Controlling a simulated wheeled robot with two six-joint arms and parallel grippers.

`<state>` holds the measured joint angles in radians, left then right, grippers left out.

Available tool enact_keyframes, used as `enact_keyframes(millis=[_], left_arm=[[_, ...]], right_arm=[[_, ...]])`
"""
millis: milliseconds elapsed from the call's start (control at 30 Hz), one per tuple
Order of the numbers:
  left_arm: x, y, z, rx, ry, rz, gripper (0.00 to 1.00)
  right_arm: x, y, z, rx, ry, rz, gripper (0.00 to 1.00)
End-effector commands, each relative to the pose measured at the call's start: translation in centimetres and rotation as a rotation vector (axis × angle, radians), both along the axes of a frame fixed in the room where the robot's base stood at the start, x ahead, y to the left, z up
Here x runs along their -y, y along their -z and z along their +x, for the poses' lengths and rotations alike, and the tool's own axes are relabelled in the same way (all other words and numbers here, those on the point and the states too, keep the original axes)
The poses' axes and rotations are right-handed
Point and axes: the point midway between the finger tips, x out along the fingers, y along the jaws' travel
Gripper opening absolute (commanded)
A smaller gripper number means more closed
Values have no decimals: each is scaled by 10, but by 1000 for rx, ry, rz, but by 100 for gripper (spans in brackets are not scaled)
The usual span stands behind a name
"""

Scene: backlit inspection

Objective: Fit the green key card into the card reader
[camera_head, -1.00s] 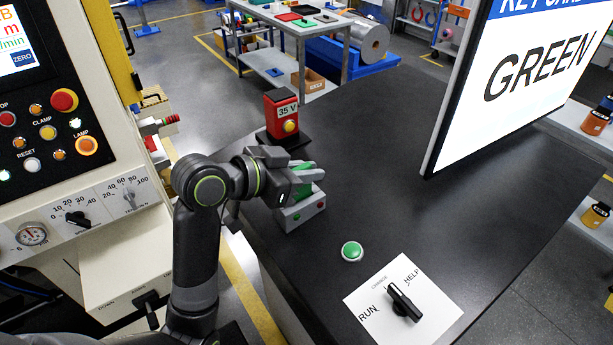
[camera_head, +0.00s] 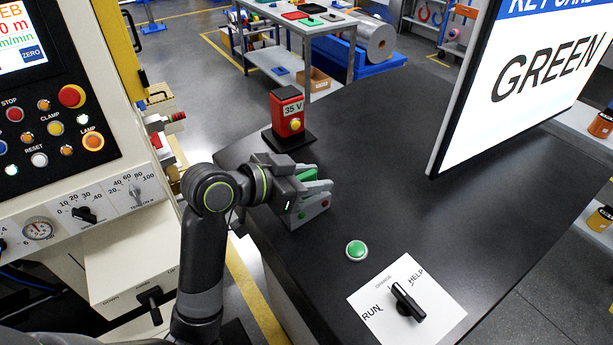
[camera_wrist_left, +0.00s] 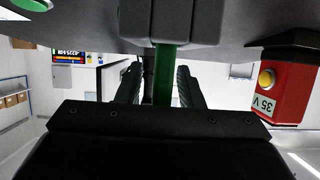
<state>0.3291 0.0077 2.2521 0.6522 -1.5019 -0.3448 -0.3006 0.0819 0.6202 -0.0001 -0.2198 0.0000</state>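The green key card (camera_head: 308,174) stands upright at the reader's top. In the left wrist view the card (camera_wrist_left: 164,80) shows edge-on, its far end meeting the grey reader (camera_wrist_left: 185,22) at the slot; how deep it sits is hidden. My left gripper (camera_head: 314,180) is at the reader with one finger on each side of the card. In the left wrist view a gap shows beside the card, so the fingers look open. My right gripper is not in view.
A red 35 V box (camera_head: 287,113) with a yellow button stands just behind the reader. A green button (camera_head: 356,250) and a switch plate (camera_head: 432,318) lie in front. A large screen (camera_head: 530,75) reading GREEN stands at right. The bench's middle is clear.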

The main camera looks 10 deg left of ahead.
Motion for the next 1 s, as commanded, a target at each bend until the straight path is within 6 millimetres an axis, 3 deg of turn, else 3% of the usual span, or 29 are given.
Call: enact_keyframes(millis=[167, 867, 900, 1000], left_arm=[[-6, -5, -4, 2, -3, 4, 34], [-61, -37, -61, 0, 0, 6, 34], [-64, -44, -63, -4, -3, 4, 34], [-70, -47, -69, -4, -3, 3, 34]], right_arm=[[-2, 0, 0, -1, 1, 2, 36], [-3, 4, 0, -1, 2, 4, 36], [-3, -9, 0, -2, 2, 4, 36], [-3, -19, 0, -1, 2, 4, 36]])
